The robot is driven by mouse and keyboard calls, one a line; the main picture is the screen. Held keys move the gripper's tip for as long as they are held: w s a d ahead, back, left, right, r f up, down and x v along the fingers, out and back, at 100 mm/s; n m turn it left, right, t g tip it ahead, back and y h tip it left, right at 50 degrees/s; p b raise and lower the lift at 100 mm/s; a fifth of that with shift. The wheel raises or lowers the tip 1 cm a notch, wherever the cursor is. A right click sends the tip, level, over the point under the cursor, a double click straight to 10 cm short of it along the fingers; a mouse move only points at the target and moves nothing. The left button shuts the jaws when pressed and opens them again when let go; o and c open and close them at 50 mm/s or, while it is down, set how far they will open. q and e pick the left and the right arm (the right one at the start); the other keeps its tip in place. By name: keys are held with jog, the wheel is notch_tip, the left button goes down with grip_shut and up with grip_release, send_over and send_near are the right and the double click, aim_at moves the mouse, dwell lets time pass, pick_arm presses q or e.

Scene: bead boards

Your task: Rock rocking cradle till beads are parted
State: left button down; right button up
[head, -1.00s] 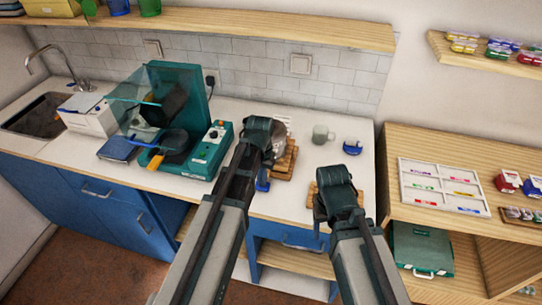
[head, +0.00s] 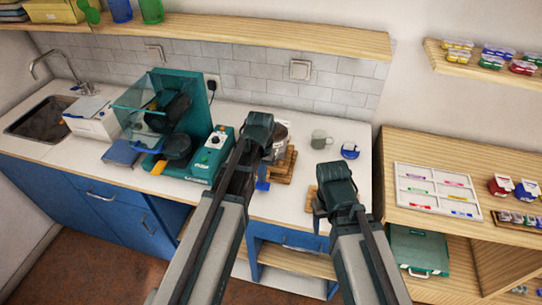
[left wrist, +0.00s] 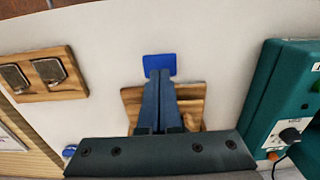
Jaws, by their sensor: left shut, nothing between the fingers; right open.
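A wooden stand (head: 287,160), which may be the cradle, stands on the counter behind my left gripper (head: 258,132), with a round grey container (head: 283,133) behind the gripper. A blue tab (head: 263,185) is at its front. In the left wrist view, the left fingers (left wrist: 160,76) are shut and empty over the wooden stand (left wrist: 130,98), tips over or near the blue tab (left wrist: 160,62); contact is unclear. My right gripper (head: 335,180) is open above a small wooden board (head: 311,195) and hides most of it. I cannot make out the beads.
A teal machine (head: 205,160) with a clear shield stands left on the counter. A grey mug (head: 320,139) and a blue-and-white item (head: 349,150) sit at the back. A white divided tray (head: 440,170) lies on the wooden cabinet at right. A board with two metal pieces (left wrist: 47,70) shows in the wrist view.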

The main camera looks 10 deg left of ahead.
aim_at(262, 185)
pick_arm(q)
notch_tip(262, 185, down, 5)
jog(key=b, duration=0.5)
jog(key=shift+r, duration=0.1)
jog(key=shift+r+p, duration=2.45)
jog(key=shift+p, duration=0.1)
jog(key=shift+f, duration=0.1)
dwell(0.4)
jog(key=shift+r, duration=0.2)
dwell(1.5)
